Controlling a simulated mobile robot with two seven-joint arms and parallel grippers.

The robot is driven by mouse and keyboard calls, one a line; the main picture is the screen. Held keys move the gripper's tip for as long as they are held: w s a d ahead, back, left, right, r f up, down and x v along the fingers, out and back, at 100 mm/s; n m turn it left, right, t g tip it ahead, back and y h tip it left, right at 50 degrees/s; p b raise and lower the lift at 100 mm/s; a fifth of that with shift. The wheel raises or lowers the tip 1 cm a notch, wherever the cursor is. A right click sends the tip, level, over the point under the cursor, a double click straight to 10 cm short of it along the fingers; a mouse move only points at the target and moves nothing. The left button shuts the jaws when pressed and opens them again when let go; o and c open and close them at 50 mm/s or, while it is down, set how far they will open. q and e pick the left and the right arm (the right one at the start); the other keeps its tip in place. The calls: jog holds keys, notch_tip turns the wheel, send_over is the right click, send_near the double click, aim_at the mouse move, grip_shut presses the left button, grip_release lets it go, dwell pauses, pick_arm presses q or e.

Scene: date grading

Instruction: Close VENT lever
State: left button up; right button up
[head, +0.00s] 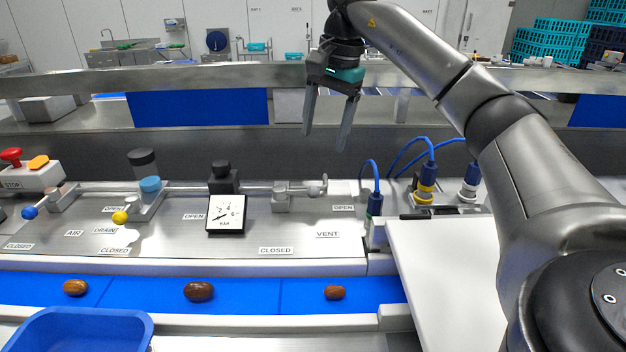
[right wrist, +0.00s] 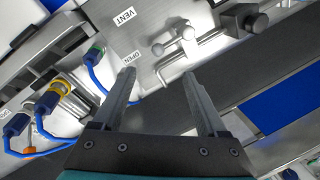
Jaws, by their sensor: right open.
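The VENT lever (head: 314,190) is a metal handle on a valve body on the steel panel; it points right, toward the OPEN label (head: 343,208). The VENT label (head: 327,234) is below it, and the CLOSED label (head: 276,250) is below the valve body. My right gripper (head: 328,138) is open and empty, above and behind the lever, fingers pointing down. In the right wrist view the lever (right wrist: 160,49) is beyond the open fingers (right wrist: 166,92), apart from them, near the OPEN label (right wrist: 131,57). My left gripper is not in view.
A gauge (head: 226,215) stands left of the lever; blue cables with plugs (head: 375,204) stand right. Yellow (head: 120,217) and blue (head: 30,213) lever knobs are farther left. Dates lie on the blue belt (head: 250,296) in front. A metal rail (head: 230,80) runs behind.

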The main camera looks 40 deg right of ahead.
aim_at(312, 187)
jog(key=f, duration=0.4)
jog(key=w+f, duration=0.1)
jog(key=f, duration=0.3)
jog(key=w+f, duration=0.1)
jog(key=f, duration=0.3)
jog(key=shift+w+a+f+p, duration=0.2)
jog(key=shift+a+f+p, duration=0.1)
jog(key=shift+a+p, duration=0.05)
jog(key=c, duration=1.1)
grip_shut()
